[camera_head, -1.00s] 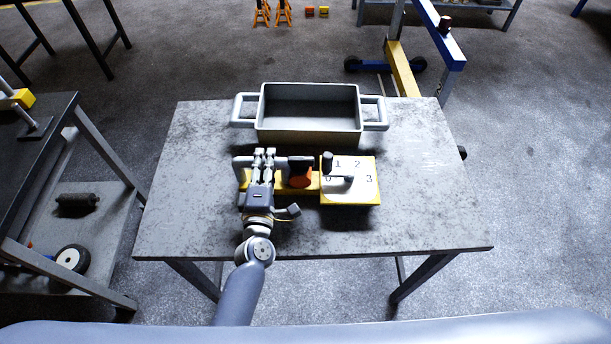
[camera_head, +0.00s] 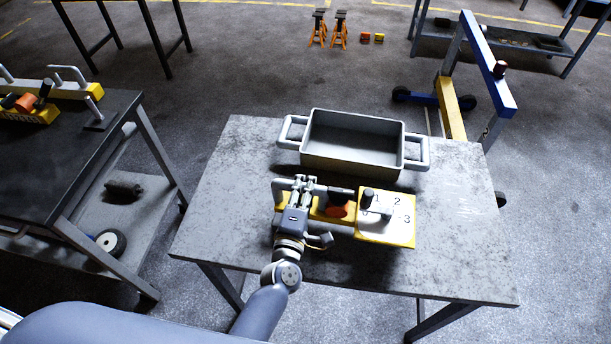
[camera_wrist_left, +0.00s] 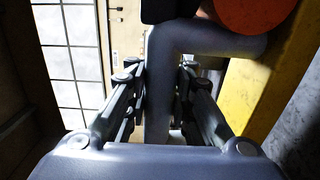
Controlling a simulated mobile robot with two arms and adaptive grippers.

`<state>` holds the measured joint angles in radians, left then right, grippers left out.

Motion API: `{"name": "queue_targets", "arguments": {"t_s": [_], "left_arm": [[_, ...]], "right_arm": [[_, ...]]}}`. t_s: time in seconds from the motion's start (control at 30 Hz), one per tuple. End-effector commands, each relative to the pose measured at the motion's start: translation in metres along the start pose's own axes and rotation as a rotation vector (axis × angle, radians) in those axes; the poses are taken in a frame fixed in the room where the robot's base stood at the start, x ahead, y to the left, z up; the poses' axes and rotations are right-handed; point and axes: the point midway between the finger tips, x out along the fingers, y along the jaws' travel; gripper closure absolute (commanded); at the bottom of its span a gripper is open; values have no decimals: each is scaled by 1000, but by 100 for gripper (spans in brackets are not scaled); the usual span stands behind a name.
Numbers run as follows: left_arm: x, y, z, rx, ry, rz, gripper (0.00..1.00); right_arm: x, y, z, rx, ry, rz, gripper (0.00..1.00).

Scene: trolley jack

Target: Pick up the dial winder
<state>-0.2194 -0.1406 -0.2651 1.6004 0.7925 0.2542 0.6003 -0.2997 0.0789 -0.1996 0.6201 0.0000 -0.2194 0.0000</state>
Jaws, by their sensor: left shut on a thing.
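The dial winder (camera_head: 402,231) is over the middle of the grey metal table. It has a yellow base, a white face with the numbers 1, 2 and 3, a black knob and an orange round part. My left gripper (camera_head: 298,184) is shut on its grey handle at the left end. In the left wrist view the fingers (camera_wrist_left: 160,92) lie on both sides of the grey handle (camera_wrist_left: 160,65), with the yellow base (camera_wrist_left: 262,85) to the right. I cannot tell if the winder is clear of the table top. My right gripper is not in view.
An empty grey tray (camera_head: 350,158) with two side handles stands behind the winder. A dark bench (camera_head: 75,150) on the left holds a yellow device (camera_head: 40,116) with grey handles. A blue and yellow hoist (camera_head: 452,105) stands behind on the right. The table's right part is bare.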

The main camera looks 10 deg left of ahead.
Motion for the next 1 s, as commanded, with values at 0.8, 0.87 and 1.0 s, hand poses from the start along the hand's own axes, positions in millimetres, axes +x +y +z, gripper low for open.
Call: {"name": "queue_targets", "arguments": {"t_s": [0.8,0.87,1.0], "left_arm": [[-133,17,26,-9,5,10,100],[-135,18,26,-9,5,10,100],[-136,18,27,-9,4,11,100]], "right_arm": [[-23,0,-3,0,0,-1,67],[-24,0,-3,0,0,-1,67],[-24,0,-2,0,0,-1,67]]}}
